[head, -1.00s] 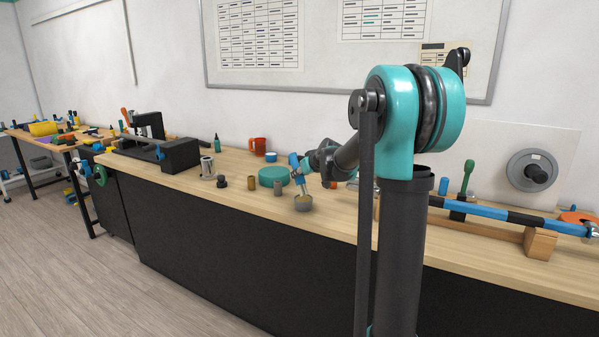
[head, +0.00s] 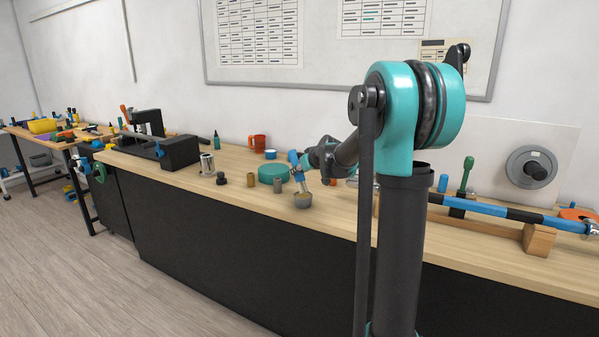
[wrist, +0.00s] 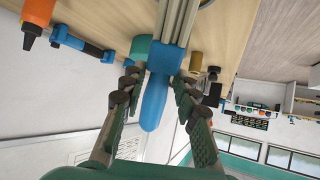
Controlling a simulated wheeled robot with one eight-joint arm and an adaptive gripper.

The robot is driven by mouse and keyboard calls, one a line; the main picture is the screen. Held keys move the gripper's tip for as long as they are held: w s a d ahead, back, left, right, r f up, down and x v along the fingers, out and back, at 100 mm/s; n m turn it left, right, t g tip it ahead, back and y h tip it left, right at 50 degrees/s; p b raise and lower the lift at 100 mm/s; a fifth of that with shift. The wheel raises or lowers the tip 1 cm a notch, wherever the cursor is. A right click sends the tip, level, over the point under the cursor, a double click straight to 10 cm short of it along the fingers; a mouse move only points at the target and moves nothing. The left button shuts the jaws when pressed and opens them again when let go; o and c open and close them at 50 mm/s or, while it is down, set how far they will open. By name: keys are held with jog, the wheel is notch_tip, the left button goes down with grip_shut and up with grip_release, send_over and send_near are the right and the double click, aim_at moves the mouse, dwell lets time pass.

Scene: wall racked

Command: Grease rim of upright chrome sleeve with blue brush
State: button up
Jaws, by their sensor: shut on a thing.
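My gripper (wrist: 154,88) is shut on the blue handle of the brush (wrist: 154,105). In the head view, the brush (head: 294,158) is tilted, with its lower end down at a small round grease pot (head: 303,203) near the bench's front edge. I cannot tell from here whether the bristles touch the grease. The chrome sleeve (head: 207,164) stands upright on the bench to the left, well apart from the brush. Its rim is at the top.
Between the sleeve and the pot stand a black knob (head: 221,179), a brass cylinder (head: 251,181), a grey cylinder (head: 277,185) and a low teal round (head: 273,174). An orange mug (head: 258,142) stands behind. A black fixture (head: 179,153) is left of the sleeve.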

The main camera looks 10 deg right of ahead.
aim_at(296, 158)
jog(key=shift+f, duration=0.55)
dwell(1.4)
jog(key=shift+r, duration=0.15)
jog(key=shift+r, duration=3.4)
